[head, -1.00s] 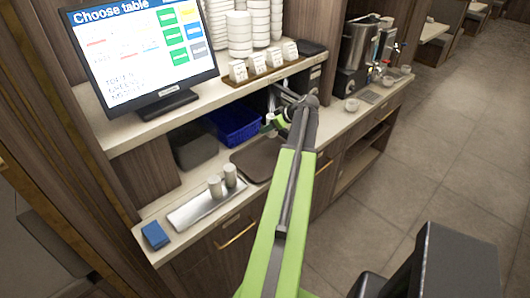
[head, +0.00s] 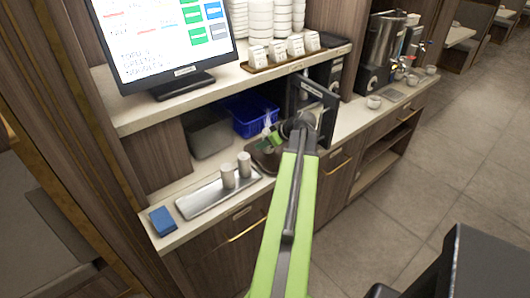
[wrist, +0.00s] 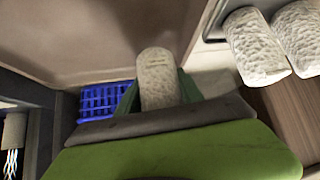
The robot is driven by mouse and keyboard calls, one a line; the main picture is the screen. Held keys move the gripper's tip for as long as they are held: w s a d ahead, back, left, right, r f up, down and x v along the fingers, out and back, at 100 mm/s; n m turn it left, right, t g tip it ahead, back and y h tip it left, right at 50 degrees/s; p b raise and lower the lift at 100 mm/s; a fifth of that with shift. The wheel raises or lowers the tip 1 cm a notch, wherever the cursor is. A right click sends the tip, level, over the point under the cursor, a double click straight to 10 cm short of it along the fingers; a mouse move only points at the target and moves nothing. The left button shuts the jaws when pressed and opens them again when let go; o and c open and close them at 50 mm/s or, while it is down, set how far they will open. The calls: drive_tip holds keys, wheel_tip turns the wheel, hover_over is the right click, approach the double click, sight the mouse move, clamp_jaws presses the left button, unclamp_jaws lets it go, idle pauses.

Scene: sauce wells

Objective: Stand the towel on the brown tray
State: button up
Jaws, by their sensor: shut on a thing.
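My gripper (head: 270,140) is shut on a whitish rolled towel (wrist: 157,80), which sits between the green fingers in the wrist view. In the head view the gripper is at the brown tray (head: 263,161), and my arm hides much of that tray. The brown tray also fills the upper left of the wrist view (wrist: 90,35). I cannot tell whether the held towel touches the tray. Two more towels stand upright on a metal tray (head: 194,207): a left one (head: 228,176) and a right one (head: 244,165).
A blue basket (head: 247,112) and a grey bin (head: 209,135) stand behind the brown tray under the shelf. A blue block (head: 162,221) lies at the counter's left end.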

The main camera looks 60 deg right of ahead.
sight(265, 149)
wheel_tip(265, 149, down, 4)
drive_tip(key=b, duration=0.3)
drive_tip(key=shift+r, duration=0.25)
drive_tip(key=shift+f, duration=0.15)
drive_tip(key=o, duration=1.1)
drive_tip(key=p+v, duration=0.8)
drive_tip(key=v, duration=0.4)
drive_tip(key=shift+p, duration=0.4)
